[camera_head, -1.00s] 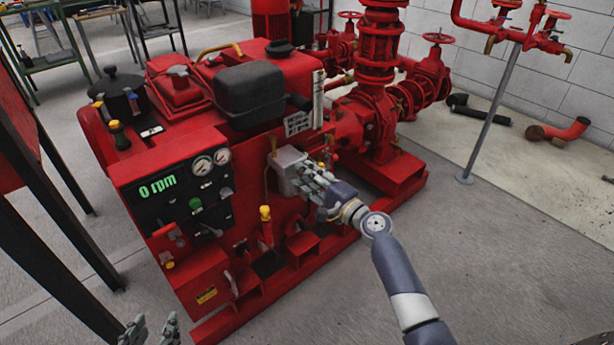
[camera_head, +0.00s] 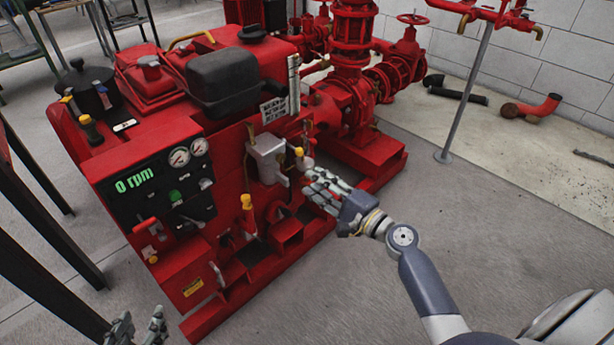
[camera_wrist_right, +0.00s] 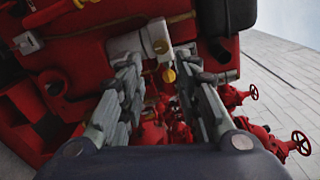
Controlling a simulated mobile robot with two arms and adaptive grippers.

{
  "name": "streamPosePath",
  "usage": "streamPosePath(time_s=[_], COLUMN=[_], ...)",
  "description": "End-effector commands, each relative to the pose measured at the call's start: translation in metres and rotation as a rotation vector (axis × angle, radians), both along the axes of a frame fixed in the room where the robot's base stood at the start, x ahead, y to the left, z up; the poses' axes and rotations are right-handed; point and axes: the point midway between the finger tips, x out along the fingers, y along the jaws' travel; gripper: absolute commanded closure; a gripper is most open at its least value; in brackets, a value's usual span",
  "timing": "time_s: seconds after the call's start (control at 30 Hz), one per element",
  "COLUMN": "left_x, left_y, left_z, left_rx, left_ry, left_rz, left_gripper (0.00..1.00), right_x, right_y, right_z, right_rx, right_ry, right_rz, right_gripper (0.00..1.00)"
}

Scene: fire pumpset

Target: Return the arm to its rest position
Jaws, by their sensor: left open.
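My right gripper (camera_head: 318,186) reaches in from the lower right, beside the red pump set. In the right wrist view its two fingers (camera_wrist_right: 157,72) stand apart with nothing held between them. Beyond the fingertips are a grey box (camera_head: 268,157) and a yellow knob (camera_wrist_right: 169,75) on the pump set; a small gap shows between the box and the gripper in the head view. My left gripper (camera_head: 138,328) shows only at the bottom left edge, with its fingers apart and empty.
The pump set (camera_head: 150,215) fills the middle, with a panel (camera_head: 160,190) reading 0 rpm. Red pipes and valves (camera_head: 352,60) rise behind it. A grey post (camera_head: 463,90) stands at the right. Dark table legs (camera_head: 45,240) are at the left. The floor at the lower right is clear.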

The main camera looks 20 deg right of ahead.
Motion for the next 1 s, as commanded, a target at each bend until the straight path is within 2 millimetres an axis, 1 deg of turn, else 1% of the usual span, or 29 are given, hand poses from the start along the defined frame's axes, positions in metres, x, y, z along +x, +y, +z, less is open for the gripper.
streamPosePath(time_s=[0.13, 0.57, 0.67, 0.77, 0.83, 1.0], left_x=[0.0, 0.0, 0.0, 0.0, 0.0, 0.0], left_y=[0.0, 0.0, 0.0, 0.0, 0.0, 0.0], left_z=[0.0, 0.0, 0.0, 0.0, 0.0, 0.0], left_rx=[0.0, 0.0, 0.0, 0.0, 0.0, 0.0], left_ry=[0.0, 0.0, 0.0, 0.0, 0.0, 0.0], left_rz=[0.0, 0.0, 0.0, 0.0, 0.0, 0.0], left_gripper=[0.59, 0.59, 0.59, 0.59, 0.59, 0.59], right_x=[-0.006, -0.006, -0.007, -0.015, -0.026, -0.064], right_y=[-0.002, -0.002, 0.002, 0.017, 0.036, 0.086], right_z=[0.0, 0.0, -0.001, -0.007, -0.014, -0.035], right_rx=[-0.001, -0.001, -0.019, -0.107, -0.223, -0.609], right_ry=[-0.001, 0.0, -0.001, -0.002, -0.005, -0.032], right_rz=[0.001, 0.0, 0.006, 0.037, 0.077, 0.196], right_gripper=[0.69, 0.69, 0.69, 0.69, 0.69, 0.69])
